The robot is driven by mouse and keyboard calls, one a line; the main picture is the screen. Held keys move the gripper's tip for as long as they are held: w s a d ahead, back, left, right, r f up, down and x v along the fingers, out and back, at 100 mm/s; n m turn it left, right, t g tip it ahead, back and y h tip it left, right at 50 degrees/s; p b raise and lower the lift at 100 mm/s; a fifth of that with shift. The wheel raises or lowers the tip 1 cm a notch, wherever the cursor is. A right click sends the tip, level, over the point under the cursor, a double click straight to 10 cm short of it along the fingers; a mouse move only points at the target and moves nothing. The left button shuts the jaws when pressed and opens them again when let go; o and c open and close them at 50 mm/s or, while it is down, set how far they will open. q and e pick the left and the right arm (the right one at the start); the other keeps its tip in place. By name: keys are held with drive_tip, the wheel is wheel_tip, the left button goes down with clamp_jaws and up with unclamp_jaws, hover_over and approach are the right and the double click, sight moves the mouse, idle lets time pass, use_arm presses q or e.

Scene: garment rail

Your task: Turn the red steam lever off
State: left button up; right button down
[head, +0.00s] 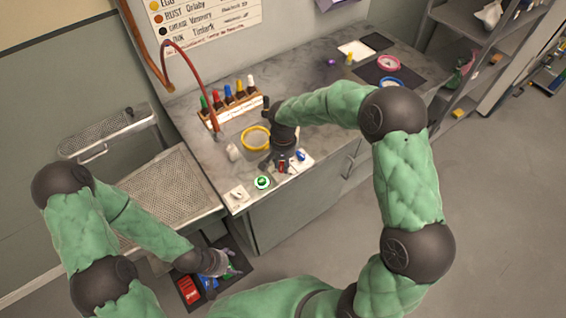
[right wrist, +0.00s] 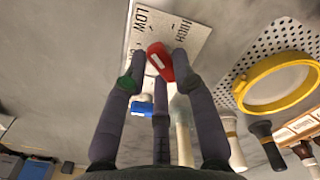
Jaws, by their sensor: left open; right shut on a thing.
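The red steam lever (head: 282,167) is at the front part of the grey counter, small and mostly covered by my right gripper (head: 283,160) in the head view. In the right wrist view the red lever (right wrist: 158,60) sits between the fingertips of my right gripper (right wrist: 158,72), which is shut on it. A white plate (right wrist: 172,28) marked LOW and HIGH lies behind the lever; which mark it points to is hard to tell. My left gripper (head: 228,266) is open, low in front of the counter, over a dark tray and away from the lever.
A blue knob (head: 301,155) is close beside the lever. A green button (head: 262,183) and a white switch plate (head: 236,195) are nearer the counter's left corner. A yellow ring (head: 256,138), a bottle rack (head: 232,109) and a red hose (head: 196,62) stand behind.

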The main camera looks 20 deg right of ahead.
drive_tip(key=n+p, duration=0.1)
drive_tip(key=n, duration=0.2)
drive_tip(key=shift+n, duration=0.4)
drive_tip(key=n+p, duration=0.2)
drive_tip(key=n, duration=0.2)
drive_tip(key=shift+w, duration=0.15)
drive_tip(key=shift+n, duration=0.3)
drive_tip(key=c, duration=1)
unclamp_jaws()
wheel_tip(320, 180, up, 12)
